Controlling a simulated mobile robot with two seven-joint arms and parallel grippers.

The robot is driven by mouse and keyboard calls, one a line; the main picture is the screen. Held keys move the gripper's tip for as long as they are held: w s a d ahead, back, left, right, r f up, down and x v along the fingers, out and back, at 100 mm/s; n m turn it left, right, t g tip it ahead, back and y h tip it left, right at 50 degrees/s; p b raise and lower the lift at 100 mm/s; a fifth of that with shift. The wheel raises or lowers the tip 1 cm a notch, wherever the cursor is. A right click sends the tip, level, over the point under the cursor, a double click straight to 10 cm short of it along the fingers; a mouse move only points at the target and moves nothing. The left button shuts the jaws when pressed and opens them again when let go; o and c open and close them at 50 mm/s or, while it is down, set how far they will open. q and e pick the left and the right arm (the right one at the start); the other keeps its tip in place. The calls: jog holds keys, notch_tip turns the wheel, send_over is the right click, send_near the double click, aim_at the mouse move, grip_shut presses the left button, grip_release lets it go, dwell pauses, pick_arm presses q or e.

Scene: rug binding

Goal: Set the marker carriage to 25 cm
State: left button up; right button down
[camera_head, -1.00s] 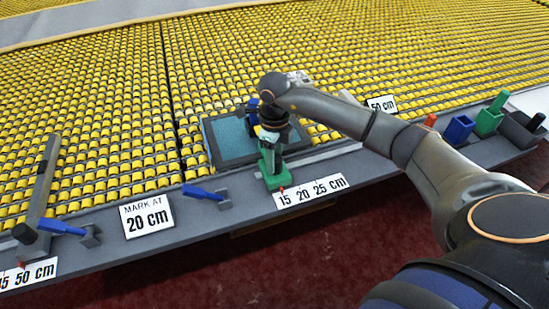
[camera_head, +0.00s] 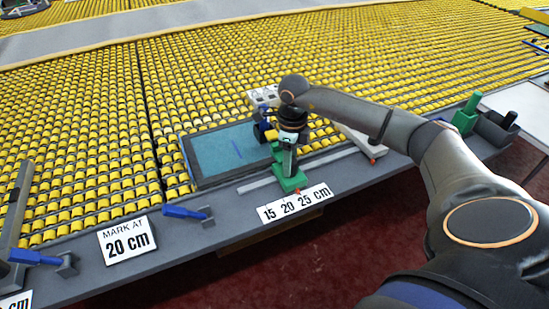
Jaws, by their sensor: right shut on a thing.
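The green marker carriage (camera_head: 289,182) stands on a grey rail at the table's front edge, above the white scale label (camera_head: 295,204) reading 15, 20, 25 cm. A small red pointer at its foot is near the 20 to 25 part of the label; I cannot tell exactly where. My right gripper (camera_head: 290,150) points down over the carriage and is shut on its upper part, which the gripper partly hides. A white sign (camera_head: 128,240) reads "MARK AT 20 cm". My left gripper is not in view.
A dark-framed panel with a teal surface (camera_head: 215,152) lies left of the carriage, with a blue line on it. Blue-handled levers (camera_head: 185,212) are along the front edge. Green and dark blocks stand at the right. Yellow rollers cover the table behind.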

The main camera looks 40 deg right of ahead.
jog(key=shift+s+d, duration=0.1)
jog(key=shift+d, duration=0.45)
jog(key=shift+c, duration=1.9)
grip_release()
jog(key=shift+r, duration=0.35)
notch_tip(320, 180, up, 12)
jog(key=shift+f, duration=0.1)
